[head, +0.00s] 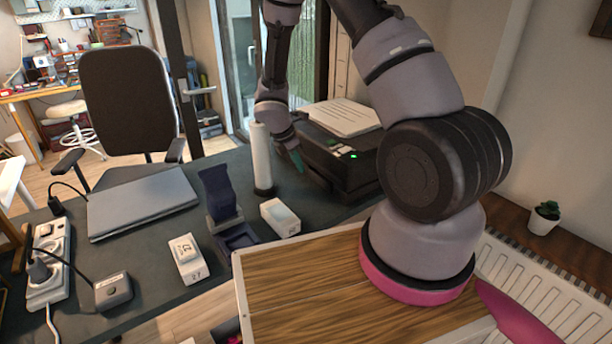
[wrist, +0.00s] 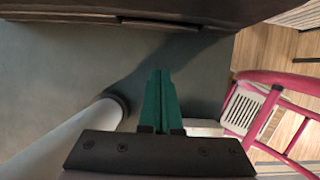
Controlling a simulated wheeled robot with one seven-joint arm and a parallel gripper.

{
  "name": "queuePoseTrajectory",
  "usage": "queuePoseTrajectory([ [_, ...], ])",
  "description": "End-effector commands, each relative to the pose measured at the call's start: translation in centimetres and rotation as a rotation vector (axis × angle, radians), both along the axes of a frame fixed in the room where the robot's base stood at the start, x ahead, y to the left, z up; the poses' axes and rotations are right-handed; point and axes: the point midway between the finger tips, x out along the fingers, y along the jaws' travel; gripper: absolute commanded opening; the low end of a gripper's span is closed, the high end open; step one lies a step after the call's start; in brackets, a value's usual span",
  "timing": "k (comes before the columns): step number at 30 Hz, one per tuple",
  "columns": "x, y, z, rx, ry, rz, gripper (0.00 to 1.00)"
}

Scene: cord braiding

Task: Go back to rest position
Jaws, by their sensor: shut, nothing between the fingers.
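My gripper (head: 297,160) hangs over the dark desk (head: 160,235), between a white upright cylinder on a dark base (head: 262,158) and the black printer (head: 345,165). In the wrist view its two green fingers (wrist: 161,98) are pressed together with nothing between them. The cylinder stands close to the left of the fingers in both views. In the head view my arm comes down from the top and partly covers the printer's right side. No cord shows in the gripper.
Papers (head: 340,117) lie on the printer. A white box (head: 280,217), a dark blue stand (head: 220,200), a small white block marked 27 (head: 187,262), a closed laptop (head: 142,202) and a power strip (head: 48,262) are on the desk. An office chair (head: 125,105) stands behind it.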

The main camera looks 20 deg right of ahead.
Motion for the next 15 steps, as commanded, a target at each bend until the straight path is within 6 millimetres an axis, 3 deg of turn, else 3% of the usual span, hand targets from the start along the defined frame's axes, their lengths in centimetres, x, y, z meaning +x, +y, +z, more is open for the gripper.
queuePoseTrajectory([
  [10, -0.3, 0.7, 4.3, 0.011, -0.027, -0.051, 0.0],
  [14, -0.5, -0.3, 9.1, 0.05, -0.112, -0.223, 0.0],
  [15, -0.7, -0.7, 11.1, 0.071, -0.148, -0.297, 0.0],
])
